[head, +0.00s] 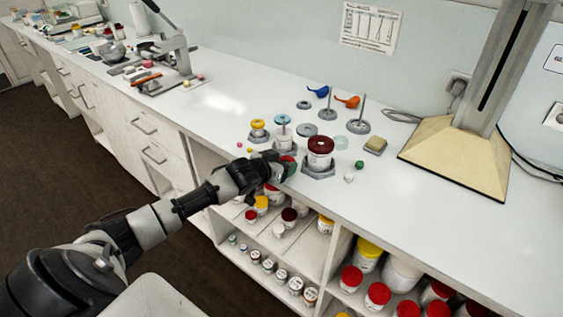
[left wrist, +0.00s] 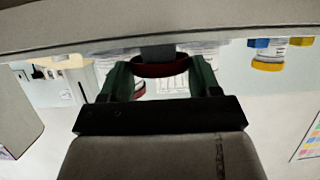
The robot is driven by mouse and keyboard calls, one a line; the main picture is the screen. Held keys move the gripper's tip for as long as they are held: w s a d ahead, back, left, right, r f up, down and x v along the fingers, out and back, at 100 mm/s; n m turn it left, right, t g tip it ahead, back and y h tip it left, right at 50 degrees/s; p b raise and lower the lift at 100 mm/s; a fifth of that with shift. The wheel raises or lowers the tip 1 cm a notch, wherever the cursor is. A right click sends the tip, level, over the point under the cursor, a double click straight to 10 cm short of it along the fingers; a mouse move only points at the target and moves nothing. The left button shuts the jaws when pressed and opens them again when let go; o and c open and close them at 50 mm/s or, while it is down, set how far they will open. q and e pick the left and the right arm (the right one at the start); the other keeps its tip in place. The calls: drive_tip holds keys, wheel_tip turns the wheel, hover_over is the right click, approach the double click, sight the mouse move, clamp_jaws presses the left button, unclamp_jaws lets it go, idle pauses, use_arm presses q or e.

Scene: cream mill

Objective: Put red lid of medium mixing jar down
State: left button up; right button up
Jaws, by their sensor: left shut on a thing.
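My left gripper (head: 283,168) is at the front edge of the white counter, low beside the jars. In the left wrist view its two green fingers (left wrist: 161,75) are shut on a dark red lid (left wrist: 160,69), seen edge-on between the fingertips. In the head view the gripper mostly hides this lid. Close by on the counter, a white jar with a dark red top (head: 320,150) stands upright in a grey hexagonal holder. Another jar (head: 284,140) stands just behind the gripper, partly hidden. I cannot tell which is the medium mixing jar. My right gripper is not in view.
A yellow-topped jar (head: 258,128), grey discs, stands with posts (head: 358,125), blue and orange scoops (head: 347,101) and small balls surround the jars. A beige-based column (head: 455,152) stands at the right. The counter's front right (head: 430,235) is clear. Shelves below hold several jars.

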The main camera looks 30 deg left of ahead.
use_arm(q)
drive_tip(key=shift+f, duration=0.15)
drive_tip(key=o, duration=0.9)
drive_tip(key=shift+r, duration=0.45)
drive_tip(key=shift+s+r, duration=0.25)
drive_tip(key=shift+v, duration=5.8)
